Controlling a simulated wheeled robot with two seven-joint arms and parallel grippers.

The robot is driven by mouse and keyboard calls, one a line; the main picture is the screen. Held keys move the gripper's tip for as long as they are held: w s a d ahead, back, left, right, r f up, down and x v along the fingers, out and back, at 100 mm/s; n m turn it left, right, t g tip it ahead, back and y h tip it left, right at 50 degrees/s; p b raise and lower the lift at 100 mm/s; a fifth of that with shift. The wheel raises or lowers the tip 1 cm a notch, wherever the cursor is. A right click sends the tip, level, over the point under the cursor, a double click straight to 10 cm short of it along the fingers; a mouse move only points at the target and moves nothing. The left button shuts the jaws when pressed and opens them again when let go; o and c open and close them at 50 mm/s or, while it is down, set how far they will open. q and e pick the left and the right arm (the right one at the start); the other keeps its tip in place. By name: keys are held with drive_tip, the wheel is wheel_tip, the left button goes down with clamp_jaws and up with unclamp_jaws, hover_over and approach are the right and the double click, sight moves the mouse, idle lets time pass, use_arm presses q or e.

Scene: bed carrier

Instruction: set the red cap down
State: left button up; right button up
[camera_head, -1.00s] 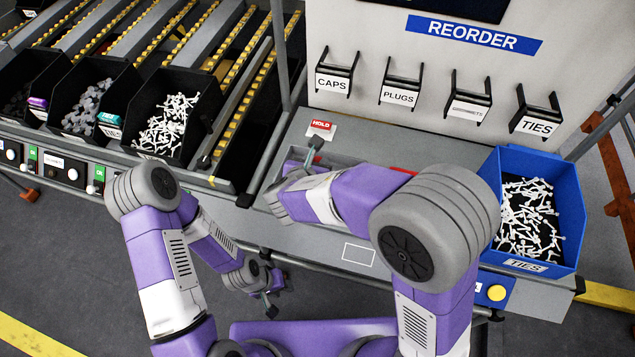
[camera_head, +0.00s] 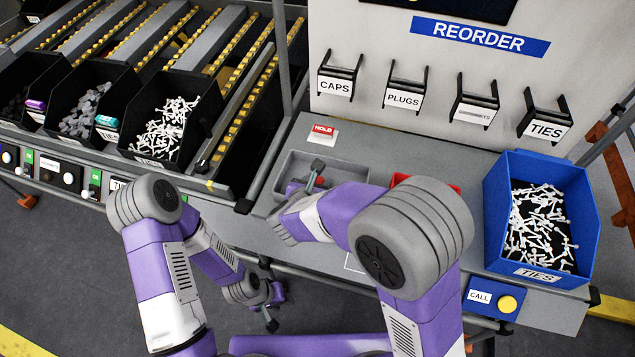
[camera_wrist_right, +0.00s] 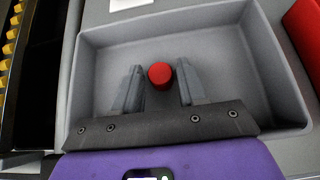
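The red cap (camera_wrist_right: 160,75) is in the grey tray (camera_wrist_right: 240,65) in the right wrist view, between my right gripper's fingers (camera_wrist_right: 160,88). A narrow gap shows on each side of it, so the fingers look open around it. Whether it touches the tray floor is hard to tell. In the head view the cap (camera_head: 320,181) shows as a small red spot beside my right gripper (camera_head: 308,176), inside the grey tray (camera_head: 350,165). My left gripper (camera_head: 270,307) hangs low in front of the bench; its fingers are too small to read.
A red HOLD sign (camera_head: 322,132) stands behind the tray. A red tray (camera_head: 425,183) is to its right, partly hidden by my right arm. A blue bin of white ties (camera_head: 540,215) is at the right, and black bins (camera_head: 165,125) are at the left.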

drive_tip(key=shift+o, duration=0.9)
drive_tip(key=shift+r, duration=0.2)
drive_tip(key=p+v, duration=0.4)
drive_tip(key=v, duration=0.6)
drive_tip(key=shift+s+a+r, duration=0.1)
drive_tip(key=shift+s+r, duration=0.1)
drive_tip(key=shift+s, duration=0.1)
drive_tip(key=shift+s+a+r, duration=0.15)
drive_tip(key=shift+s+r, duration=0.1)
drive_tip(key=shift+s, duration=0.3)
